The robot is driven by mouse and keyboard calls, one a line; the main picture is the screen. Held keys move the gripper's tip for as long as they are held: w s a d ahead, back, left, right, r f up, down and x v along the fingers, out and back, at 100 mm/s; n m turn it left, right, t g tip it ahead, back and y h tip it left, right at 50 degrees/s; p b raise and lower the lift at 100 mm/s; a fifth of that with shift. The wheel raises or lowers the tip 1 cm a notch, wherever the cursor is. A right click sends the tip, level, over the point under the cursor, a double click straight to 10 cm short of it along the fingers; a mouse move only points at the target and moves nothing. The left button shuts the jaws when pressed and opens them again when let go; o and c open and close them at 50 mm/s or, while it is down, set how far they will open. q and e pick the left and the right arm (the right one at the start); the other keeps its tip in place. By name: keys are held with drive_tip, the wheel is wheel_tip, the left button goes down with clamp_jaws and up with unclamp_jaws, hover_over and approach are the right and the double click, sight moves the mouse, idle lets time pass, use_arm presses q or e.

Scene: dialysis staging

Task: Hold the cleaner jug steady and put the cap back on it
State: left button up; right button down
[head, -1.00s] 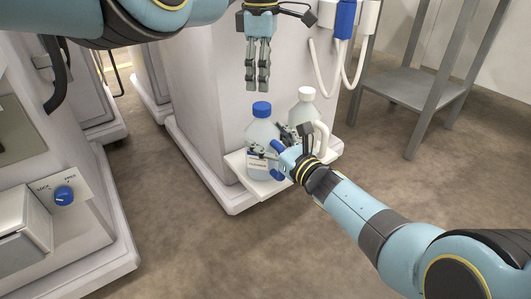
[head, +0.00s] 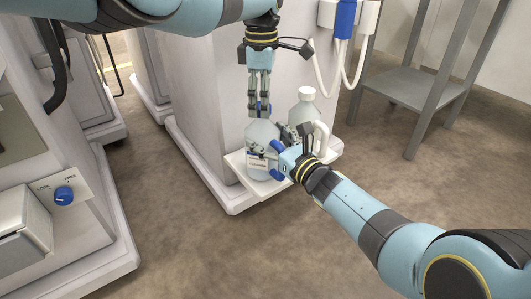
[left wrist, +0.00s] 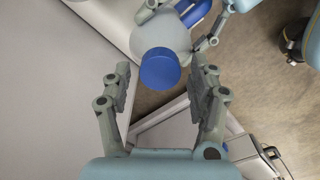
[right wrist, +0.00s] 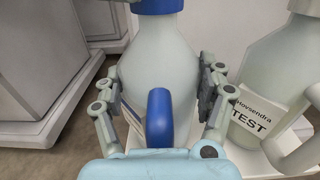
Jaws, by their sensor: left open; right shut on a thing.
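The cleaner jug (head: 262,173) stands upright on a white ledge, a pale bottle with a label and a blue handle (right wrist: 159,118). Its blue cap (left wrist: 160,68) sits on top of the neck; how tightly it is on cannot be told. My right gripper (right wrist: 160,85) is shut on the jug, one finger on each side of its body, with the handle between. My left gripper (head: 259,108) points down over the jug with its fingers open on either side of the cap. In the head view its fingers mostly hide the cap.
A second pale jug (right wrist: 272,95) with a white cap and a "TEST" label stands close on the right. The ledge (head: 240,163) is narrow, against a white machine (head: 205,105). A grey metal stand (head: 415,88) is to the right. The front floor is clear.

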use_arm(q)
drive_tip(key=shift+f, duration=0.5)
drive_tip(key=shift+c, duration=0.3)
drive_tip(key=shift+s, duration=0.1)
drive_tip(key=c, duration=1.2)
drive_tip(key=shift+o, duration=0.2)
drive_tip(key=m, duration=0.4)
drive_tip(key=shift+m, duration=0.4)
drive_tip(key=m, duration=1)
drive_tip(key=shift+a+f, duration=0.1)
drive_tip(key=m, duration=0.4)
drive_tip(key=shift+m, duration=0.3)
drive_tip(key=shift+a, duration=0.1)
